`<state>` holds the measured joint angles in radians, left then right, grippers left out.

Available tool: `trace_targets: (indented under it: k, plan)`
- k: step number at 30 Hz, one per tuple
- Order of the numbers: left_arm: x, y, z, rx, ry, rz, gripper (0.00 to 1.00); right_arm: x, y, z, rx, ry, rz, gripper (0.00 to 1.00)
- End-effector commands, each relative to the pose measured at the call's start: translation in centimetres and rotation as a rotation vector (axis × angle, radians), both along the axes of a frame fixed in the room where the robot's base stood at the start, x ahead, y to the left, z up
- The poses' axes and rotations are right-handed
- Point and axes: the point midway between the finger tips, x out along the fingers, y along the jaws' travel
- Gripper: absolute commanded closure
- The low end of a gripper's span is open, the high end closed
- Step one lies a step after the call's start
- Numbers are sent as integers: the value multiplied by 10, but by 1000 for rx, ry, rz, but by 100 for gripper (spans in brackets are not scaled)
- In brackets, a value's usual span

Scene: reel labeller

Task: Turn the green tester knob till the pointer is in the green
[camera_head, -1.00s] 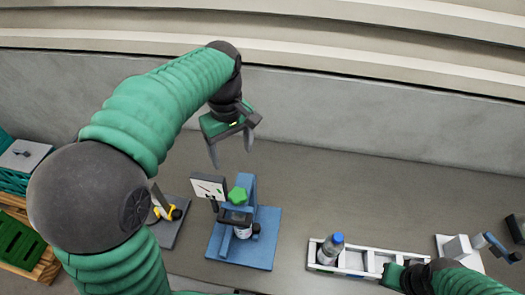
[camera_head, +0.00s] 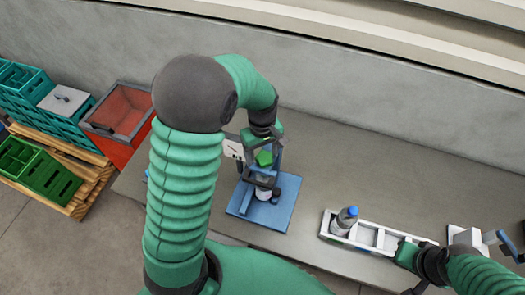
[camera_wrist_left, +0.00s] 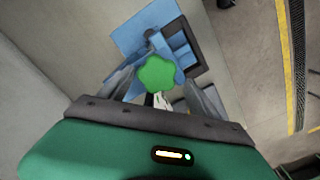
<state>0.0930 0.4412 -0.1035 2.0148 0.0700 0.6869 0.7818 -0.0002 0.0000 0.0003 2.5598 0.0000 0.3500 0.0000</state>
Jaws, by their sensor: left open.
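The green star-shaped knob (camera_head: 264,158) sits on top of the blue tester stand (camera_head: 280,214). In the left wrist view the knob (camera_wrist_left: 157,74) shows between my spread fingers, which look apart from it. My left gripper (camera_head: 262,146) is open, above the knob; its fingers are partly hidden in the head view. The white dial plate (camera_head: 233,149) stands left of the knob, partly covered; I cannot read its pointer. A small bottle (camera_head: 263,193) sits in the tester below the knob. My right gripper (camera_head: 405,253) is at the white tray's right end; its jaws are unclear.
The white tray (camera_head: 361,251) holds a bottle with a blue cap (camera_head: 346,220). A white device (camera_head: 465,237) stands at the far right. A red bin (camera_head: 121,118), teal crates (camera_head: 72,127) and a green crate (camera_head: 50,178) are at the left. The table behind the tray is clear.

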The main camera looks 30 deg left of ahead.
Motion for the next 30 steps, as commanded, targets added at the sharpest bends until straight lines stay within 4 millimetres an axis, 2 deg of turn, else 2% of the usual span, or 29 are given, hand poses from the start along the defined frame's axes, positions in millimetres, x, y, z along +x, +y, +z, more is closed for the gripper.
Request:
trace_targets:
  k: [4, 5, 18, 30]
  plan:
    - [1, -2, 0, 1, 2, -2, 28, 0, 0, 0, 0, 0, 0, 100]
    - [2, -2, 0, 1, 2, -2, 31, 0, 0, 0, 0, 0, 0, 100]
    - [3, 0, 0, -1, -2, -2, 88, 0, 0, 0, 0, 0, 0, 100]
    - [4, 2, 0, 2, -4, -49, 90, 0, 0, 0, 0, 0, -1, 100]
